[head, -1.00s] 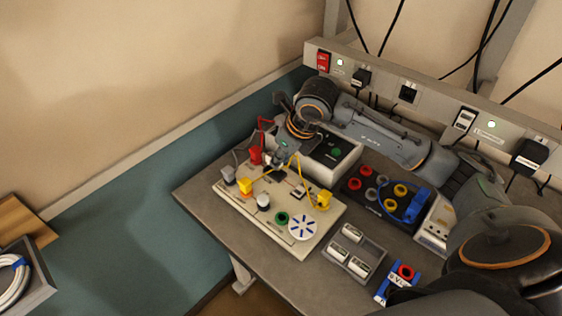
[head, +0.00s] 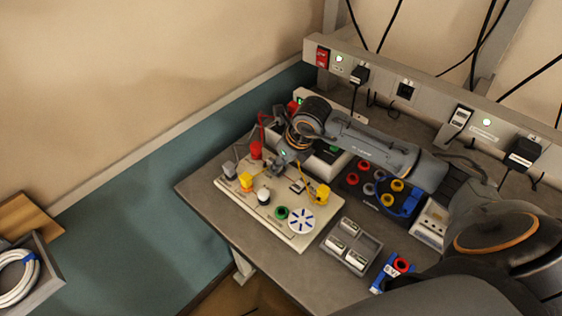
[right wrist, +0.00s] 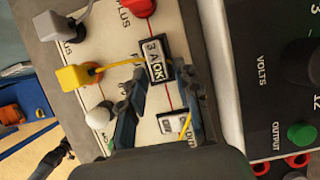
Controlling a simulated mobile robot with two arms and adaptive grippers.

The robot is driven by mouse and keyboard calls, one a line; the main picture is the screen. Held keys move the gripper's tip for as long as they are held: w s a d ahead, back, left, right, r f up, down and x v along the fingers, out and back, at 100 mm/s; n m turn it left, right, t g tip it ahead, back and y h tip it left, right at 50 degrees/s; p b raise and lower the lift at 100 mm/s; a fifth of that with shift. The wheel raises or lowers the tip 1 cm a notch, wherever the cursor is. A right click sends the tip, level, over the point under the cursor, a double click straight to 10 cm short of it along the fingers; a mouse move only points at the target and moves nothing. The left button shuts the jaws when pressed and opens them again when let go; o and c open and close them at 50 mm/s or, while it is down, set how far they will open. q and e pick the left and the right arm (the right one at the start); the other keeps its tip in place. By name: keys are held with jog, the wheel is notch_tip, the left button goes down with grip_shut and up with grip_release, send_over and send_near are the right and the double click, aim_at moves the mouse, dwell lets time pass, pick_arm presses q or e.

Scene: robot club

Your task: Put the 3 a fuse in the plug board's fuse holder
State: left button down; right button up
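The 3 A fuse (right wrist: 157,60), a small block with a white label reading "3 A OK", shows in the right wrist view with a dark edge around it. My right gripper (right wrist: 156,72) has its fingertips on both sides of the fuse, apparently closed on it, over the plug board (right wrist: 125,42). In the head view the right gripper (head: 287,160) is over the back middle of the plug board (head: 255,212). The fuse holder is hidden there, and I cannot tell how far the fuse is seated. My left gripper is not identifiable.
A grey tray (head: 336,259) with white pieces lies right of the board. A power supply (right wrist: 255,60) stands beside it. A socket rail (head: 430,98) runs behind.

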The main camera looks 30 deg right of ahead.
jog(key=shift+r, duration=0.1)
jog(key=b+v, duration=0.2)
jog(key=v, duration=1)
dwell(0.4)
